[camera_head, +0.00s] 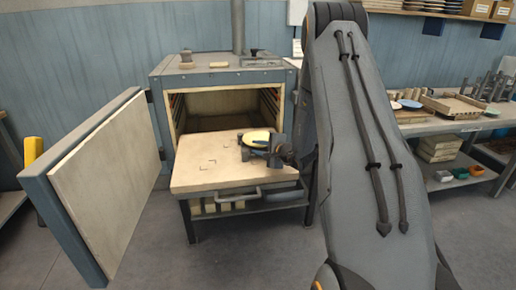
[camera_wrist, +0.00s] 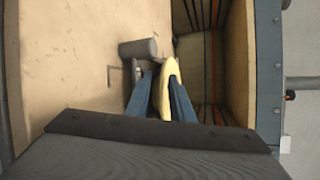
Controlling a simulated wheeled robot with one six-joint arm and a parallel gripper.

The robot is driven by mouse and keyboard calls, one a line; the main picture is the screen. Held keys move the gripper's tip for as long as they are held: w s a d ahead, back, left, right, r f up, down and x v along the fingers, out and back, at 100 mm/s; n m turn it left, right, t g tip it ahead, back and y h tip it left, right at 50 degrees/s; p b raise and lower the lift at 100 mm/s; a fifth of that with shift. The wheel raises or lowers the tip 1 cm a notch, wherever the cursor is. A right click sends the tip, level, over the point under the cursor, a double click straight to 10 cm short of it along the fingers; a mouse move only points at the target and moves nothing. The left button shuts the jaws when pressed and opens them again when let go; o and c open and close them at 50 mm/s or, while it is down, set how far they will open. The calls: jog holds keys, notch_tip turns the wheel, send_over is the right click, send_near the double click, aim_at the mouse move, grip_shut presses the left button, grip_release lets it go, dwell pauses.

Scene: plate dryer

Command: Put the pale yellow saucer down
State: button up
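The pale yellow saucer (camera_head: 257,136) is above the pulled-out shelf (camera_head: 205,172) in front of the drying oven. A dark grey cylinder-shaped piece (camera_wrist: 138,48) stands on the shelf just beyond the fingertips. I cannot tell whether the saucer touches the shelf or that piece.
The oven door (camera_head: 105,185) stands wide open at left, and the oven chamber (camera_head: 222,108) is open behind the shelf. The shelf's left and front parts are bare except for dark corner marks. A side table (camera_head: 425,126) at right holds plates, trays and racks.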

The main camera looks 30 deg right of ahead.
jog(key=shift+r, duration=0.1)
jog(key=shift+s+r, duration=0.1)
jog(key=shift+s, duration=0.15)
jog(key=b+v, duration=0.3)
jog(key=v, duration=0.8)
jog(key=s+a+n+g+y, duration=0.3)
jog(key=s+a+n+g, duration=0.15)
jog(key=a, duration=0.65)
jog(key=s+a+n+g+y, duration=0.35)
jog(key=s+a, duration=0.25)
jog(key=a, duration=0.6)
jog(key=s+a+f+n+g+h, duration=0.1)
jog(key=s+a+n+g+h, duration=0.3)
jog(key=s, duration=0.7)
jog(key=shift+s+d+r+n+g+h, duration=0.1)
jog(key=shift+s+d+n+g+h, duration=0.3)
jog(key=shift+s+n+h, duration=0.65)
jog(key=shift+s+d+r+n+g+h, duration=0.2)
jog(key=shift+s+d+n+h, duration=0.4)
jog(key=shift+s+n, duration=0.8)
jog(key=shift+s+d+r+n+g+h, duration=0.1)
jog(key=shift+s+d+n+g+h, duration=0.25)
jog(key=shift+s+n+h, duration=0.85)
jog(key=shift+w+n+y, duration=0.25)
jog(key=shift+w+y, duration=0.05)
